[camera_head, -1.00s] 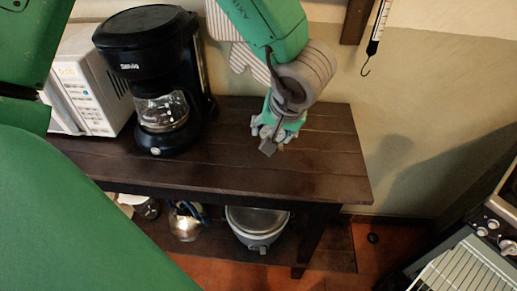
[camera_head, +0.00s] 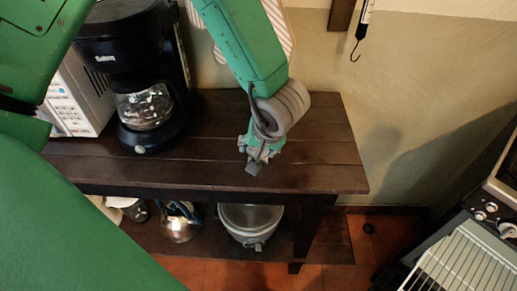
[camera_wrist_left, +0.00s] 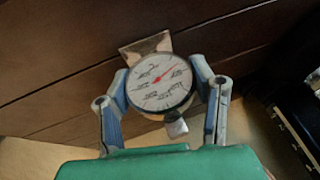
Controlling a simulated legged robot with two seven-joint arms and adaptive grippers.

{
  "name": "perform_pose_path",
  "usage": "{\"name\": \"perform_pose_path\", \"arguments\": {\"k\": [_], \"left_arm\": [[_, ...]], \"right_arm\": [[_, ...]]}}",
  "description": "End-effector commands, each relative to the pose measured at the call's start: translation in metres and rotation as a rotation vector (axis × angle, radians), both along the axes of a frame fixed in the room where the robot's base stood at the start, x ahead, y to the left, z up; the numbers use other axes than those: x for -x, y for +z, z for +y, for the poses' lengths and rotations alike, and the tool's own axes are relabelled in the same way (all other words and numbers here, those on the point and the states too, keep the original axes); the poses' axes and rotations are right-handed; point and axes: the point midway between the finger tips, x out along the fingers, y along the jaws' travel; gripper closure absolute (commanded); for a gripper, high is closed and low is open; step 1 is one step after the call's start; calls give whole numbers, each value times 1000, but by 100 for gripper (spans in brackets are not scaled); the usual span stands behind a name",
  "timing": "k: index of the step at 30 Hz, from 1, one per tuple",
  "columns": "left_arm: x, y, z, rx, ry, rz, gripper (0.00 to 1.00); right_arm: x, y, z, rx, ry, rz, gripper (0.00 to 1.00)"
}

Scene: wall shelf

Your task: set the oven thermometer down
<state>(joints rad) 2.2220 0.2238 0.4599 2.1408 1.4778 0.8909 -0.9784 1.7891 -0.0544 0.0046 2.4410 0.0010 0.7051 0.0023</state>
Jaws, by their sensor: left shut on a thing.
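The oven thermometer (camera_wrist_left: 160,82) has a round white dial with a red needle and a flat metal plate. In the left wrist view it sits between the two fingers of my left gripper (camera_wrist_left: 163,103), which is shut on it. In the head view my left gripper (camera_head: 257,157) points down over the front part of the dark wooden table (camera_head: 310,170), right of the coffee maker. The thermometer's metal plate (camera_head: 254,169) shows just below the fingertips. I cannot tell whether it touches the wood. My right gripper is not in view.
A black coffee maker (camera_head: 135,60) and a white microwave (camera_head: 75,95) stand at the left. The tabletop right of the gripper is clear. A striped mitt (camera_head: 278,25) and a hooked gauge (camera_head: 362,25) hang behind. A pot (camera_head: 250,222) is on the lower shelf; an oven (camera_head: 480,235) stands right.

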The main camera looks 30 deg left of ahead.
Motion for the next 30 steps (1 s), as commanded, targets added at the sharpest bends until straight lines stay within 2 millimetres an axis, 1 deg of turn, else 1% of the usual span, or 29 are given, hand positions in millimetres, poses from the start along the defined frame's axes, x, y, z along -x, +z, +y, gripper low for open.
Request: {"name": "perform_pose_path", "arguments": {"k": [9, 10, 11, 22, 26, 30], "left_arm": [[0, -2, 0, 0, 1, -1, 79], [0, -1, 0, 1, 1, -2, 40], [0, -1, 0, 1, 1, -2, 29], [0, 2, -1, 1, 0, -3, 29], [3, 17, -6, 1, -1, -4, 29], [9, 44, -17, 2, -1, -6, 29]], "right_arm": [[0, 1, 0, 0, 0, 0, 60], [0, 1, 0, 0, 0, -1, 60], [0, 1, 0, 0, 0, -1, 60], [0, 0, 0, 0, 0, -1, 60], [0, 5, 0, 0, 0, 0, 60], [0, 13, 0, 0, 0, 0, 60]]}}
